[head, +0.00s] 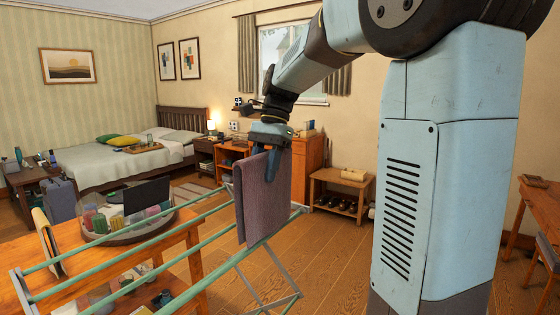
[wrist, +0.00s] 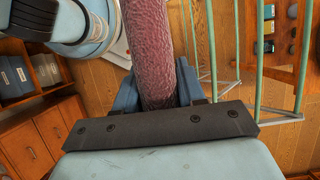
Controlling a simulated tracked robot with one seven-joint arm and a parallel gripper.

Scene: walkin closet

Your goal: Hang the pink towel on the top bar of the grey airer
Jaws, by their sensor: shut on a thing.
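The pink towel (head: 264,196), a dull mauve-pink, hangs down in a flat fold from my gripper (head: 270,140). My gripper is shut on its upper edge. The wrist view also shows the towel (wrist: 152,50) between the blue fingers of my gripper (wrist: 158,92). The airer (head: 190,222) has long green-grey bars running from the lower left to the towel in the head view. The towel overlaps the far right part of the airer and hides some of it. In the wrist view the airer's bars (wrist: 258,70) lie to the right of the towel. I cannot tell whether they touch.
A wooden table (head: 70,236) with a basket of rolled items (head: 125,232) stands behind the airer's left part. A shoe bench (head: 340,190) stands behind to the right. Open wooden floor (head: 330,250) lies right of the airer.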

